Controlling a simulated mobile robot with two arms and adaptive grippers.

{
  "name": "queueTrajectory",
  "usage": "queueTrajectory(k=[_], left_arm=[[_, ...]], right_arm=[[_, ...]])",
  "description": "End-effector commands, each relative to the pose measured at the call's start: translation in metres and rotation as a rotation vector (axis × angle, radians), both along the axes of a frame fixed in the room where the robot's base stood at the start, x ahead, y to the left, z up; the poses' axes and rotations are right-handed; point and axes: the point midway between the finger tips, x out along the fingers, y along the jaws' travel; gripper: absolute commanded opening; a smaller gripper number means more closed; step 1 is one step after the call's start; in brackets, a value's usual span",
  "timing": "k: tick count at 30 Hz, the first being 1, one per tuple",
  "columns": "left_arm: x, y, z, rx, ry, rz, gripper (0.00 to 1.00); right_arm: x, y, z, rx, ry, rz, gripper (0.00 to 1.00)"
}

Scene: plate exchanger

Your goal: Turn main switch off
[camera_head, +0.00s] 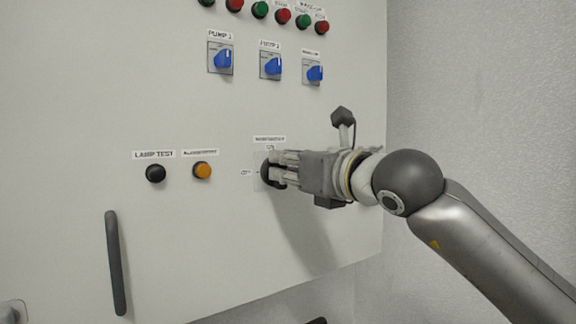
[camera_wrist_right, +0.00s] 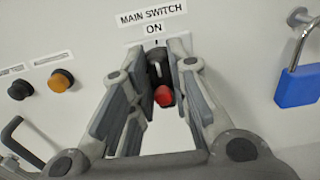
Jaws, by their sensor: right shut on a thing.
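The main switch (camera_wrist_right: 157,72) is a dark rotary knob with a red part, on the white cabinet front. In the wrist view it sits below the MAIN SWITCH and ON labels, and its handle looks roughly upright, in line with the ON mark. In the head view only the dark left edge of the switch (camera_head: 266,172) shows; the fingers cover the rest. My right gripper (camera_head: 277,170) reaches in from the right and is shut on the switch, with a finger on either side of it in the wrist view (camera_wrist_right: 160,66). My left gripper is not in view.
A black LAMP TEST button (camera_head: 155,173) and an orange button (camera_head: 202,170) are left of the switch. Blue rotary switches, such as the PUMP 1 switch (camera_head: 222,59), are above. A dark door handle (camera_head: 116,262) stands lower left. A blue padlock (camera_wrist_right: 298,86) hangs at right.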

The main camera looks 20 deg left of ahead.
Motion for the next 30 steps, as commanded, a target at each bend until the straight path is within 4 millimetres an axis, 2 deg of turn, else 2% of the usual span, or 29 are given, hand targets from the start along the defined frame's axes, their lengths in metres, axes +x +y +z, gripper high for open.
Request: queueTrajectory(k=[8, 14, 21, 30], left_arm=[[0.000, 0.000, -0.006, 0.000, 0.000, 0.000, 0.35], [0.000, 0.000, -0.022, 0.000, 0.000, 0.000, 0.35], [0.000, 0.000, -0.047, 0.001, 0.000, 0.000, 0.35], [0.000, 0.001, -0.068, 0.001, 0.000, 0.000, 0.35]], right_arm=[[0.000, 0.000, -0.001, -0.019, -0.026, -0.001, 0.00], [-0.002, 0.001, -0.003, -0.081, -0.107, -0.001, 0.00], [-0.005, 0.003, -0.005, -0.207, -0.269, -0.002, 0.00], [-0.007, 0.005, -0.005, -0.382, -0.493, -0.001, 0.00]])
